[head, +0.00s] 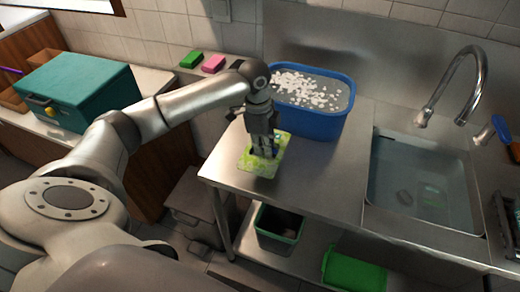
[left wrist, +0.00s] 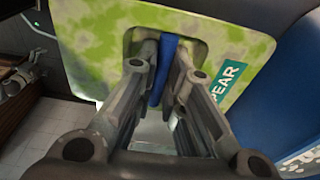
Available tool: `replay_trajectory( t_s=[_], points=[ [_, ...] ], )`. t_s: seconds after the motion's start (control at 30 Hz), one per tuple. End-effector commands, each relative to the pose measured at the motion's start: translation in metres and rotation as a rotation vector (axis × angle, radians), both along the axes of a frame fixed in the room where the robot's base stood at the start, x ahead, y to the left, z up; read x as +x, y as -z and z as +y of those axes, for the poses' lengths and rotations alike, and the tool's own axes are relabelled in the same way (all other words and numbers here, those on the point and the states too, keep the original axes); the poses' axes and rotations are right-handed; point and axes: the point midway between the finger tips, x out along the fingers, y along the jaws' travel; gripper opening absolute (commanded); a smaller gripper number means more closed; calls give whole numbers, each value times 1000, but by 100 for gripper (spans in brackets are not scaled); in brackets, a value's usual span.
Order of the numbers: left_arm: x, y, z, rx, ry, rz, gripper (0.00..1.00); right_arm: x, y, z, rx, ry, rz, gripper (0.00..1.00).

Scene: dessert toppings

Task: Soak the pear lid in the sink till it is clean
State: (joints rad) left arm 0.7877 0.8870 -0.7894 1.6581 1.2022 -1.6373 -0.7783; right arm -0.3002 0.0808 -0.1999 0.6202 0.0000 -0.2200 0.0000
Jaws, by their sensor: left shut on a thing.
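The pear lid (head: 265,169) is a flat, lime-green plate with pale mottled patches, near the left end of the steel counter. In the left wrist view the lid (left wrist: 95,40) shows a teal PEAR label and a blue upright handle (left wrist: 164,70). My left gripper (head: 264,152) points down at the lid; in the left wrist view its fingers (left wrist: 160,75) are shut on the blue handle. I cannot tell whether the lid touches the counter. The sink (head: 420,185) at the right holds clear water, with a small pale object at its bottom. My right gripper is not in view.
A blue tub (head: 312,122) with white bits floating in it stands right behind the lid. A faucet (head: 468,80) arches over the sink. Bare counter (head: 335,180) lies between lid and sink. A teal box (head: 75,95) stands at left; a green bin (head: 278,230) sits below.

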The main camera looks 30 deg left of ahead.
Motion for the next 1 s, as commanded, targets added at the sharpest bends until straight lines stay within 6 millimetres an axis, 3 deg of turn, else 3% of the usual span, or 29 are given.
replay_trajectory(
  t_s=[0.4,0.6,1.0],
  points=[
    [15,35,26,0,-3,0,0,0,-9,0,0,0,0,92],
    [15,51,24,-2,-1,0,0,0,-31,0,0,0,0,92],
    [15,61,24,0,1,-3,0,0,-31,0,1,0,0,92]
  ],
)
